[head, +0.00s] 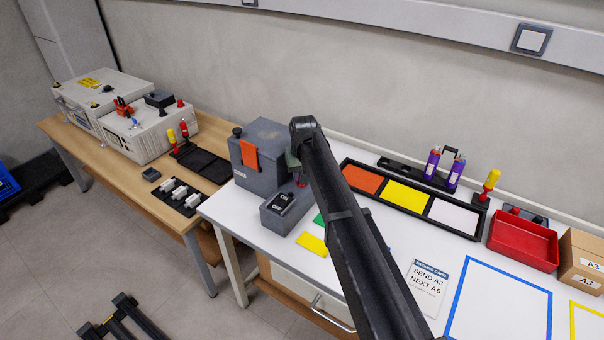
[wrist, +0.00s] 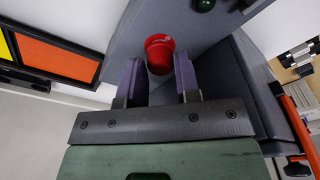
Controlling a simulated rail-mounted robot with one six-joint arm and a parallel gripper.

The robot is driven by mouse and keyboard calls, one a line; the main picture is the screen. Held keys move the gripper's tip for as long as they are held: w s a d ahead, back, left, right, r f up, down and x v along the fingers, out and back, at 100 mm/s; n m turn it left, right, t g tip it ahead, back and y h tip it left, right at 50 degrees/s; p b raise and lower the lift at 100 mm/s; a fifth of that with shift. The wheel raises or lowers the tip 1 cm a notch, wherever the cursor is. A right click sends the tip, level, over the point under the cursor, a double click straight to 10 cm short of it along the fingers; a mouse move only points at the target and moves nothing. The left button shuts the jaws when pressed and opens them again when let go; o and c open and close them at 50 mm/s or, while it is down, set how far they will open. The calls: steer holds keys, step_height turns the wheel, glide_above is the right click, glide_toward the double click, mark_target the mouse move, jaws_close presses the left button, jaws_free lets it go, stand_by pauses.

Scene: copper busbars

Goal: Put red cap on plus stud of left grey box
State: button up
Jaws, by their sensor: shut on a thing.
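The red cap (wrist: 160,50) is between the two fingers of my gripper (wrist: 160,82) in the wrist view, its round end facing the camera. In the head view only a bit of red (head: 301,184) shows below my gripper (head: 297,172), which is partly hidden by my arm. My gripper is shut on the cap beside the right side of the grey box (head: 270,140) on the white table. A grey surface (wrist: 125,35) lies close beyond the cap in the wrist view. I cannot tell whether the cap touches it, and no plus mark is readable.
The ON/OFF switch box (head: 282,208) stands in front of the grey box, which has an orange piece (head: 250,156). A black tray with orange, yellow and white panels (head: 405,196) lies to the right. A dark green knob (wrist: 203,5) is near the cap in the wrist view.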

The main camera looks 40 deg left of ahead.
steer(key=shift+f, duration=0.15)
steer(key=o, duration=0.8)
steer(key=shift+o, duration=0.2)
step_height(320, 180, up, 6)
steer(key=p, duration=0.6)
steer(key=shift+r, duration=0.2)
steer(key=shift+f, duration=0.2)
